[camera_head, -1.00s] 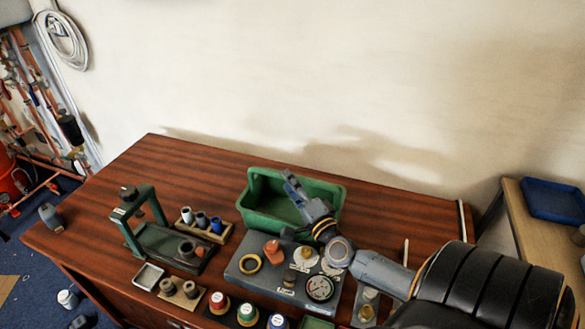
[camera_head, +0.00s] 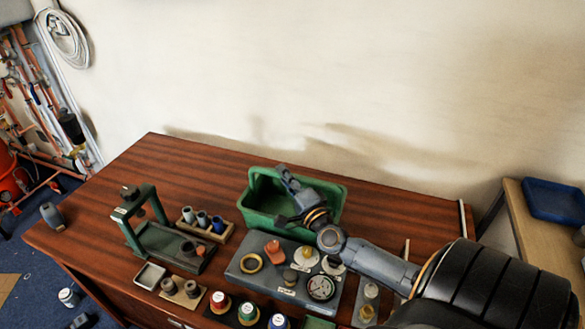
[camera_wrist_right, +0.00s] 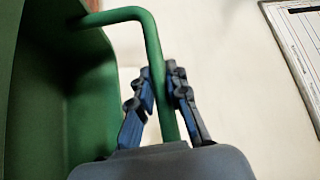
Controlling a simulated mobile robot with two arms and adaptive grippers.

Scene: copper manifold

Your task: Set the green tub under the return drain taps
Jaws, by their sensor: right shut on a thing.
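The green tub (camera_head: 262,221) stands on the back of the wooden bench in the head view. In the right wrist view, the tub's wall (camera_wrist_right: 35,100) fills the left side, and its bent green handle (camera_wrist_right: 150,45) runs between my fingers. My right gripper (camera_head: 298,195) reaches over the tub from the right; in the wrist view my right gripper (camera_wrist_right: 163,95) is shut on the handle. Copper pipes (camera_head: 30,95) and a red part of the manifold (camera_head: 10,182) show at the far left; I cannot pick out the return drain taps. My left gripper is out of view.
A grey tray of parts with a gauge (camera_head: 320,287) lies just in front of the tub. A green press stand (camera_head: 147,222) and a wooden rack of fittings (camera_head: 205,224) stand to its left. A blue tray (camera_head: 555,200) sits on the right-hand table. The bench's back left is clear.

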